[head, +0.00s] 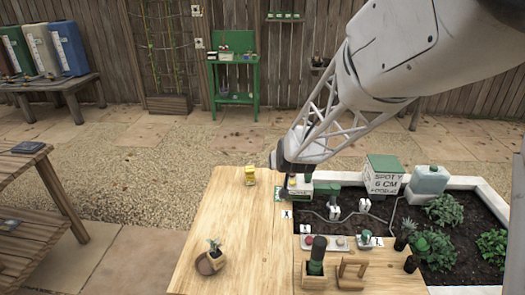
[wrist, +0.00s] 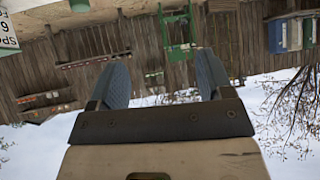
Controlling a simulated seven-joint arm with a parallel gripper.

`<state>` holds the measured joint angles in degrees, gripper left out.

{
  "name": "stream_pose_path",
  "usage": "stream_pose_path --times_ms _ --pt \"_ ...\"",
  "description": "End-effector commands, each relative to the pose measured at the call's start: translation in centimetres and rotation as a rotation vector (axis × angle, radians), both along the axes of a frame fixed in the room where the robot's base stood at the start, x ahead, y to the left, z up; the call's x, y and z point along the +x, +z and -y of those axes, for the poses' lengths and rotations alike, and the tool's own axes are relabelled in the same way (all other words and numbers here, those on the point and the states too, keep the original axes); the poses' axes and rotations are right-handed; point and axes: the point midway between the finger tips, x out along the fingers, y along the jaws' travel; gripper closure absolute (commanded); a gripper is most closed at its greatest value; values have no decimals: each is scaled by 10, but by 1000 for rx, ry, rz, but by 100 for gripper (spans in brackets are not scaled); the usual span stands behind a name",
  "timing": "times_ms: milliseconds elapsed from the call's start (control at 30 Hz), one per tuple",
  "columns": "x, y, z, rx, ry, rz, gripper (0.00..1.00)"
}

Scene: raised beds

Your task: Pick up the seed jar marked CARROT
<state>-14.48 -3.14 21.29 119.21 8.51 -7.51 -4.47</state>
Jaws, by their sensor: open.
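I cannot read the word CARROT on anything in either view. A small yellow container (head: 250,175) stands on the wooden table near its far edge. Pale containers (head: 299,187) stand together just below my gripper (head: 277,160) in the head view, partly hidden by it; their labels are too small to read. My gripper is raised over the far part of the table. In the wrist view its two fingers (wrist: 161,78) are spread apart with nothing between them. That view is upside down and shows the fence and sky, with no jar between the fingers.
The wooden table (head: 215,225) is mostly clear at left, with a small potted plant (head: 216,256) near the front. A white box marked SPOT 6 CM (head: 384,182) and a pale green canister (head: 428,182) stand at right by the planted bed (head: 405,215).

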Motion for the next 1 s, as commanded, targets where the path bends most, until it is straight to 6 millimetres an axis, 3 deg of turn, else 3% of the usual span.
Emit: stream_pose_path --times_ms 200,500,733,1000 --pt "41 -40 -38 10 14 87 27" --pt "84 -97 -86 20 28 214 27" --pt "101 -129 -112 24 32 285 27" --pt "105 -138 -119 25 32 307 27"
